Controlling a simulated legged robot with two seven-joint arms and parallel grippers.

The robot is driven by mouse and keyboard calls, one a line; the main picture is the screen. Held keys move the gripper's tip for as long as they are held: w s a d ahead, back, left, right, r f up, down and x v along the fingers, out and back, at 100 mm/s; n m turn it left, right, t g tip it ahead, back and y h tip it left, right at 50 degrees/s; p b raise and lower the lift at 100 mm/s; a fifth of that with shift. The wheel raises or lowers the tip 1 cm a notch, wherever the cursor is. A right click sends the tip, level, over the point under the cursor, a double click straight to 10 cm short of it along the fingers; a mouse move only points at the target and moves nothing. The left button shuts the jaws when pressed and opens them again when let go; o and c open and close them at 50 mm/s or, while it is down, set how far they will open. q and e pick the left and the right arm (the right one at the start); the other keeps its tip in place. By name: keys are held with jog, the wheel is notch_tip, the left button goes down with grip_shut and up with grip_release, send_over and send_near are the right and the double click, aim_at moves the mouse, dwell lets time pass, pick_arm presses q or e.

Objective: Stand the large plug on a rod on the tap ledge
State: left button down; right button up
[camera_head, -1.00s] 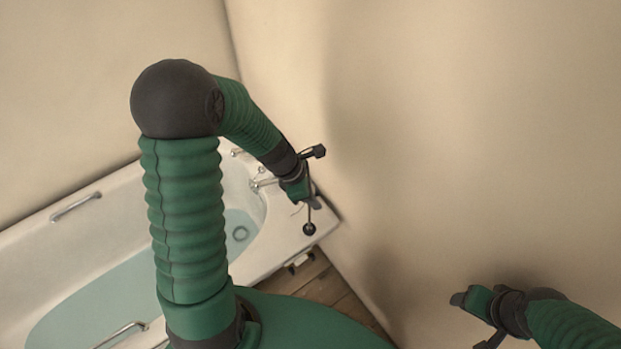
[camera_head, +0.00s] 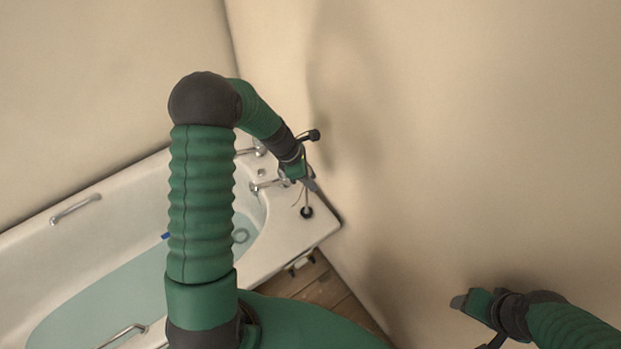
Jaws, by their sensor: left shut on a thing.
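The large plug (camera_head: 306,212) is dark and round and sits at the lower end of a thin rod. It appears at the surface of the white tap ledge (camera_head: 318,226), near the wall corner; whether it touches the ledge is hard to tell. My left gripper (camera_head: 305,181) is above it, pointing down, shut on the rod's upper part. The fingertips are small and partly hidden by my wrist. My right gripper (camera_head: 470,302) is at lower right in front of the wall, away from the ledge, and its jaws are unclear.
Chrome taps (camera_head: 264,186) stand on the ledge just left of my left gripper. The bathtub (camera_head: 120,185) holds pale water, with grab handles (camera_head: 76,209) on its sides. A small blue thing (camera_head: 165,236) shows beside my arm. The wall (camera_head: 450,150) is close on the right.

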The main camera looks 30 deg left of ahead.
pick_arm(q)
jog(key=c, duration=1.1)
grip_release()
jog(key=shift+r, duration=0.1)
